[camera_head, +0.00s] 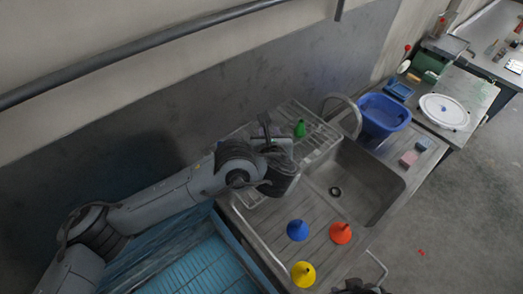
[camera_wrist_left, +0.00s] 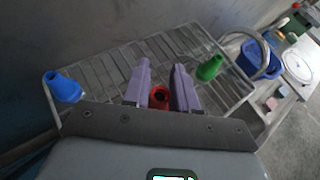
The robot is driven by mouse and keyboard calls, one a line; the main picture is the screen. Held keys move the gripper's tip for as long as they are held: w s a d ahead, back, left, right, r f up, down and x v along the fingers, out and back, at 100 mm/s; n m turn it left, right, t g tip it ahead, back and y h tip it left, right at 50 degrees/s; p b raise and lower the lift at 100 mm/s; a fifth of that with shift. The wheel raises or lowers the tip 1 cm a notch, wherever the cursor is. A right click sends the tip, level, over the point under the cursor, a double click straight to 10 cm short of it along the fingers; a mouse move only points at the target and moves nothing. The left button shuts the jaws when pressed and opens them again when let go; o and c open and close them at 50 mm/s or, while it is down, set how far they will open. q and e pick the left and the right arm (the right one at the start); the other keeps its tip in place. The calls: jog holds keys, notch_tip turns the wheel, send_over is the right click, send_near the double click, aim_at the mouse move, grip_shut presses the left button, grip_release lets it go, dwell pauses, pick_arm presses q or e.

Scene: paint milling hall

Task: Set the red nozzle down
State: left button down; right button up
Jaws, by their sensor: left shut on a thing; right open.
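The red nozzle (camera_wrist_left: 159,97) sits between the two purple fingers of my left gripper (camera_wrist_left: 160,68), which is shut on it over the wire rack (camera_wrist_left: 115,58). In the head view my left arm hides the red nozzle and part of the rack (camera_head: 318,136). A green nozzle (camera_wrist_left: 210,67) stands at the rack's right side and also shows in the head view (camera_head: 300,129). A blue nozzle (camera_wrist_left: 62,86) stands at the rack's left side in the wrist view. My right gripper (camera_head: 361,287) is open, only partly visible at the bottom edge of the head view.
Blue (camera_head: 297,229), orange-red (camera_head: 340,232) and yellow (camera_head: 303,273) funnels stand on the drainboard in front of the sink basin (camera_head: 352,181). A blue tub (camera_head: 384,114), a pink sponge (camera_head: 408,158) and a blue sponge (camera_head: 422,144) lie beyond the basin. A wall rises behind the rack.

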pick_arm(q)
jog(key=f+b, duration=0.1)
jog(key=a+f+b, duration=0.1)
jog(key=f+b, duration=0.1)
jog(key=a+f+b, duration=0.1)
jog(key=f, duration=0.1)
jog(key=shift+w+f, duration=0.2)
jog(key=shift+w, duration=0.2)
jog(key=c, duration=0.9)
grip_release()
jog(key=shift+r, duration=0.15)
